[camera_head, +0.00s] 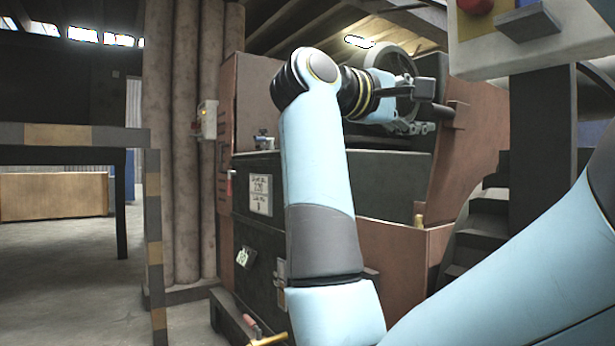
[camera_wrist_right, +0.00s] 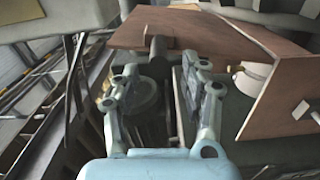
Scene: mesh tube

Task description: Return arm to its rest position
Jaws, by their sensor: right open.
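My right arm (camera_head: 318,165) is light blue and grey. It comes in from the lower right, bends at the bottom centre, rises, and turns right at the top. My right gripper (camera_head: 432,108) is at the upper centre right, in front of a dark machine with red-brown panels. In the right wrist view my right gripper (camera_wrist_right: 160,80) has its two fingers apart, with nothing held between them. A red-brown panel (camera_wrist_right: 185,28) with a small block on it lies beyond the fingertips. My left gripper is not in view.
The dark machine (camera_head: 388,175) and its red-brown side panel (camera_head: 470,150) stand close around the gripper. A control box (camera_head: 525,30) hangs at the top right. A striped rail (camera_head: 75,136) stands at the left, with open floor (camera_head: 65,270) behind it.

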